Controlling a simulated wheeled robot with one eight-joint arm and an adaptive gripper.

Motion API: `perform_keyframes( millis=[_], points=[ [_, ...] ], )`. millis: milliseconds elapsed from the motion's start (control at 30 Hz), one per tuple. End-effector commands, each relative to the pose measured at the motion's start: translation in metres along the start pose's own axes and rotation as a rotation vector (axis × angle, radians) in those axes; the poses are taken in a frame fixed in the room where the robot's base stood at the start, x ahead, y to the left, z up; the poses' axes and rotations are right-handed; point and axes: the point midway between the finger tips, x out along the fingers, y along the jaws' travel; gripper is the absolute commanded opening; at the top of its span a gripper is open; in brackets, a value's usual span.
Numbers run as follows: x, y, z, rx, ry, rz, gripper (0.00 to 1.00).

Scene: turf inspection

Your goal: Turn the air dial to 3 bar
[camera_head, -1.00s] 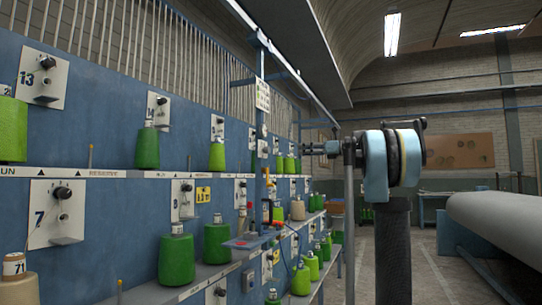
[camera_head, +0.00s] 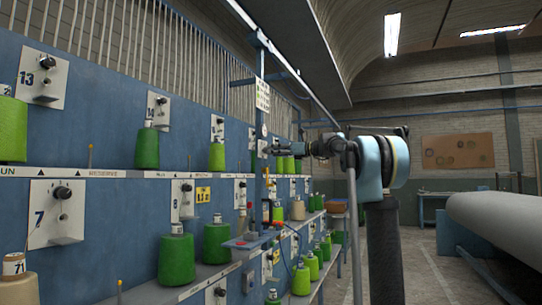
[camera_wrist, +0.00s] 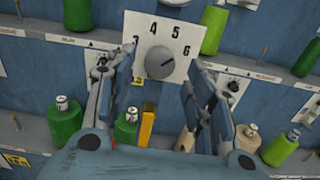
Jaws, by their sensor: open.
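In the wrist view the air dial is a round grey knob (camera_wrist: 159,62) on a white plate (camera_wrist: 180,30) with the numbers 3, 4, 5 and 6 around it. A thin mark shows on the knob, toward its right side, but its exact reading is too small to tell. My gripper (camera_wrist: 157,78) is open, with one finger to the lower left of the knob and the other to the lower right. The knob shows between them, apparently untouched. In the head view my gripper (camera_head: 270,149) reaches the blue rack, and the dial cannot be made out there.
Green yarn cones (camera_head: 177,258) stand on the rack's shelves, some close below my fingers in the wrist view (camera_wrist: 65,121). A yellow upright piece (camera_wrist: 147,124) shows below the dial. A large pale roll (camera_head: 495,222) lies at the right. The floor between is open.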

Motion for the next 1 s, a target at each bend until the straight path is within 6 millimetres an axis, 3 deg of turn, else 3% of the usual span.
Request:
perform_keyframes(
  millis=[200,567,767,1000],
  points=[
    [0.021,0.0,0.0,0.0,0.0,0.001,0.49],
    [0.025,0.0,0.0,0.0,0.0,0.0,0.49],
    [0.025,0.0,0.0,0.0,0.0,0.0,0.08],
    [0.025,-0.001,0.0,-0.003,0.0,-0.001,0.05]
  ],
)
